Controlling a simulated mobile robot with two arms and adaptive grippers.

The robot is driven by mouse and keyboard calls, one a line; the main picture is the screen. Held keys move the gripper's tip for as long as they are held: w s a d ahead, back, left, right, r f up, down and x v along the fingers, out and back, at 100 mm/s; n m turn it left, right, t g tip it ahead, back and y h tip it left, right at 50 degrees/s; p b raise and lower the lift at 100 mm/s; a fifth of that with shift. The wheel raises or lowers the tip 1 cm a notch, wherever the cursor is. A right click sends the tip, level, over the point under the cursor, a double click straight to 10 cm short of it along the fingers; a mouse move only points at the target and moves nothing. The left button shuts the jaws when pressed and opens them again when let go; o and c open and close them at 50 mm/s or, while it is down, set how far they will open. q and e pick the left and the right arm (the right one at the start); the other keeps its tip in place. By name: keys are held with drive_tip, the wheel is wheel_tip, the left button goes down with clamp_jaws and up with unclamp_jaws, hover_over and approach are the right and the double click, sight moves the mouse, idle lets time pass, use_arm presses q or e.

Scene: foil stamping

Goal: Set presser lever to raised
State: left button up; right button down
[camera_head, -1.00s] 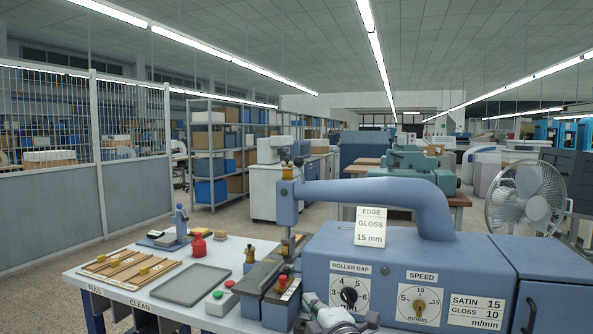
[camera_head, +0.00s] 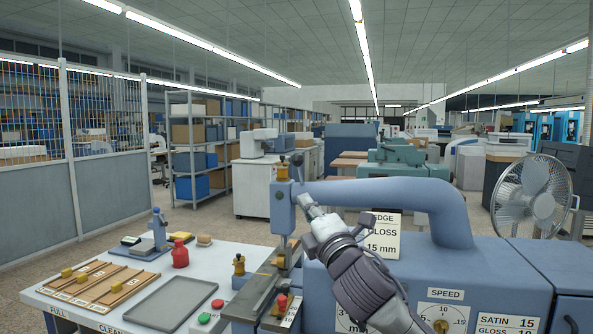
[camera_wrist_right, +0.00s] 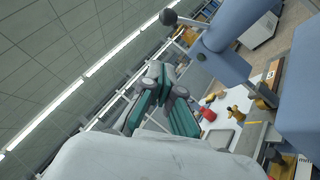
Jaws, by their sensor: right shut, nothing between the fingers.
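The presser lever (camera_head: 297,159) is a short rod with a dark ball knob at the top of the blue press head (camera_head: 283,208). In the right wrist view its ball knob (camera_wrist_right: 168,17) stands out from the head on a thin grey rod. My right gripper (camera_head: 302,197) is beside the head, a little below the knob in the head view. In the right wrist view the gripper (camera_wrist_right: 156,72) has its teal-padded fingers together, empty and apart from the knob. My arm hides part of the machine front. My left gripper is not in view.
The blue overhead arm (camera_head: 390,190) and a gloss sign (camera_head: 385,235) stand right of my gripper. A fan (camera_head: 530,193) is farther right. The white table (camera_head: 225,262) at left holds a grey tray (camera_head: 172,305), a red bottle (camera_head: 180,257) and wooden strips (camera_head: 105,288).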

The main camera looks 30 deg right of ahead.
sight(300, 173)
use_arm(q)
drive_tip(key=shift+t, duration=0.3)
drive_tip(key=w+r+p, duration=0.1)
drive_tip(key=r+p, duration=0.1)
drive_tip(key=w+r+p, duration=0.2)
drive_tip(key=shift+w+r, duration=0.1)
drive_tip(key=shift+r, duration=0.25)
use_arm(e)
drive_tip(key=d+x, duration=0.2)
drive_tip(key=x, duration=1)
drive_tip(key=shift+d+r, duration=0.35)
drive_tip(key=shift+r, duration=0.15)
drive_tip(key=shift+s, duration=0.1)
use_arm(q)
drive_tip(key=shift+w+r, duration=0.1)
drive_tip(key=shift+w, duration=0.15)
